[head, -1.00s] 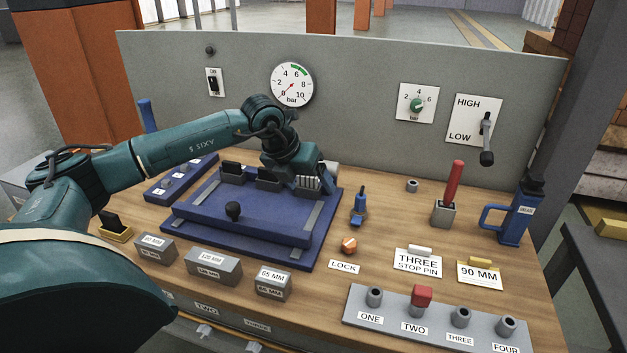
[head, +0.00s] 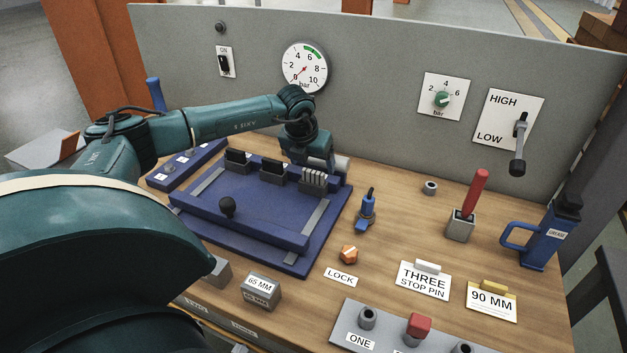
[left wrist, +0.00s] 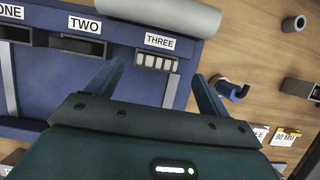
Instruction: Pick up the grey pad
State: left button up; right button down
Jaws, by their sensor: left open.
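The grey pad (head: 314,180) is a ribbed block at the right end of the row on the blue fixture (head: 255,205). In the left wrist view the grey pad (left wrist: 155,62) lies below the label THREE. My left gripper (left wrist: 158,70) is open, with one finger to each side of the pad in that view and nothing held. In the head view my left gripper (head: 312,160) is just behind and above the pad; its fingertips are largely hidden there. I cannot tell the gap between fingers and pad. My right gripper is not in view.
Two black pads (head: 272,170) sit left of the grey pad. A grey roller (left wrist: 150,12) lies behind the row. The grey panel (head: 380,85) rises behind.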

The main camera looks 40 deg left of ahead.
aim_at(313, 171)
pick_arm(q)
jog(key=p+x, duration=0.1)
jog(key=x, duration=0.4)
jog(key=shift+a+f, duration=0.2)
jog(key=c, duration=1.1)
jog(key=shift+r, duration=0.1)
notch_tip(313, 171, up, 10)
jog(key=shift+b, duration=0.65)
